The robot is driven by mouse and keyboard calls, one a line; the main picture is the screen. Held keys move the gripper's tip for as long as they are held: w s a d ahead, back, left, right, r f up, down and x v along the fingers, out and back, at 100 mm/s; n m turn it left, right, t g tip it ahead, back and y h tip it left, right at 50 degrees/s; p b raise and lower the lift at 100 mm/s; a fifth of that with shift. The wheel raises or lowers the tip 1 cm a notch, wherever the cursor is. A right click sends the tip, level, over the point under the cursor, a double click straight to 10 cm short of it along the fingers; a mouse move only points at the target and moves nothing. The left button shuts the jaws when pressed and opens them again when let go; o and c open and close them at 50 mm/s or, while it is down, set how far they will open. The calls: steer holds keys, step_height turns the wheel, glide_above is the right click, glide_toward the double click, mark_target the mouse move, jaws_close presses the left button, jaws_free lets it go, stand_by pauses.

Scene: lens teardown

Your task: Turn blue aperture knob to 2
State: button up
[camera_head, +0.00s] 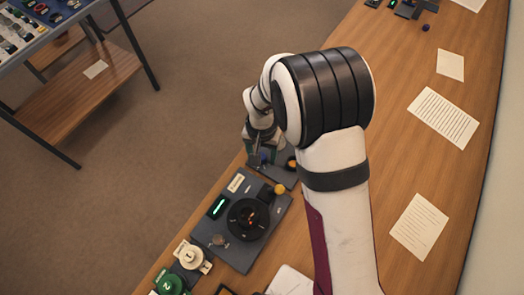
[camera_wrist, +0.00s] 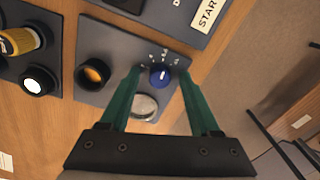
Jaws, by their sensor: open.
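The blue aperture knob (camera_wrist: 161,75) sits on a dark grey panel (camera_wrist: 120,44) with small white marks around its upper side. A white pointer line shows on the knob, but I cannot read which number it faces. My gripper (camera_wrist: 160,80) is open, with its two green fingers on either side of the knob in the wrist view. I cannot tell whether they touch it. In the head view my gripper (camera_head: 262,150) is over the same panel (camera_head: 284,174), and the knob (camera_head: 265,158) is partly hidden by it.
The panel also holds an amber lens (camera_wrist: 95,74) and a silvery round disc (camera_wrist: 145,107). A panel with a yellow knob (camera_wrist: 18,41) stands beside it. A larger device with a black dial (camera_head: 248,219) is nearby. Papers (camera_head: 442,117) lie on the table's right.

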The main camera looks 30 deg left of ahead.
jaws_close()
steer(key=shift+n, duration=0.3)
steer(key=n, duration=0.3)
steer(key=shift+n, duration=0.4)
steer(key=n, duration=0.4)
steer(key=shift+n, duration=0.3)
steer(key=n, duration=0.4)
steer(key=shift+n, duration=2.1)
